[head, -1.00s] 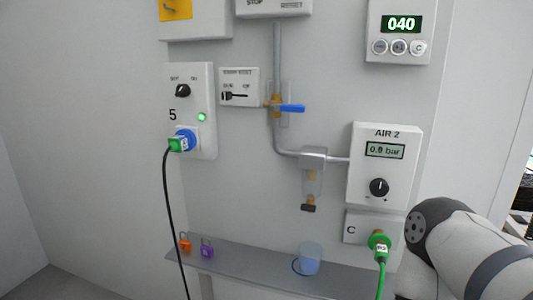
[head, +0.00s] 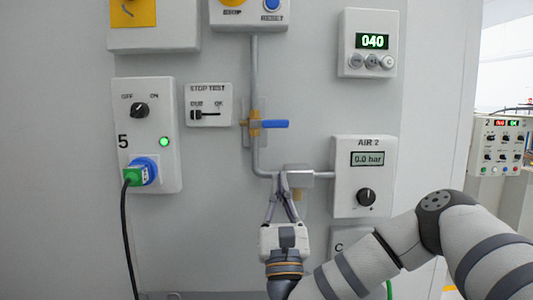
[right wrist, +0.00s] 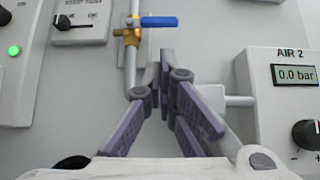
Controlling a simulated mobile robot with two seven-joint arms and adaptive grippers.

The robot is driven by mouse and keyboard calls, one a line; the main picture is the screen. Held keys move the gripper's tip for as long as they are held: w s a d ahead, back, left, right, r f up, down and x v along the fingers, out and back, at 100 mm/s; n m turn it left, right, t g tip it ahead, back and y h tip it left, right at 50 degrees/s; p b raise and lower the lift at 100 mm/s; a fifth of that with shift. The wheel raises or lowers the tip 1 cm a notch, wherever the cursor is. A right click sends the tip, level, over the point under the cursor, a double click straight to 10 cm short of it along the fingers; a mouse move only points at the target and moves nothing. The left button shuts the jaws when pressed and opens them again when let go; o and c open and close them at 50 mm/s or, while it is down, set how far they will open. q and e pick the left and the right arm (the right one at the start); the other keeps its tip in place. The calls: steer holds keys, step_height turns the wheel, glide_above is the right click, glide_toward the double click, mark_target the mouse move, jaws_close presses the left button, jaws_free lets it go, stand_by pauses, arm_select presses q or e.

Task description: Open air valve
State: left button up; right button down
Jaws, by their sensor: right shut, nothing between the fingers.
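The air valve has a brass body (head: 254,124) on a vertical grey pipe (head: 255,70). Its blue lever (head: 274,124) points right, crosswise to the pipe. In the right wrist view the blue lever (right wrist: 158,22) and brass body (right wrist: 131,36) show at the top. My right gripper (head: 282,178) is shut and empty, pointing up below the lever, apart from it; its fingers also show in the right wrist view (right wrist: 166,62). It covers part of the pipe's bend and filter unit. The AIR 2 box (head: 362,177) reads 0.0 bar. My left gripper is out of view.
A stop test box (head: 209,105) is close left of the valve. A station 5 panel (head: 146,110) with a green light and a blue-green plug (head: 141,171) is further left. The counter box (head: 367,42) reads 040. Wall right of the lever is clear.

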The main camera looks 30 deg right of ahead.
mark_target(269, 124)
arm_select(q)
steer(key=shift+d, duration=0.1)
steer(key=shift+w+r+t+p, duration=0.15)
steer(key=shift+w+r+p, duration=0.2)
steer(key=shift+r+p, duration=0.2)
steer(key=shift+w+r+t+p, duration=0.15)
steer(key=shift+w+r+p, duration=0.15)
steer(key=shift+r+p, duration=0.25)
arm_select(e)
steer(key=x, duration=1)
steer(key=shift+f, duration=0.1)
steer(key=shift+y, duration=0.3)
arm_select(q)
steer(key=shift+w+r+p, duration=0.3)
steer(key=shift+p, duration=0.1)
arm_select(e)
steer(key=shift+d+r+n+t+y, duration=0.2)
steer(key=shift+n+t+y, duration=0.3)
steer(key=shift+n, duration=0.6)
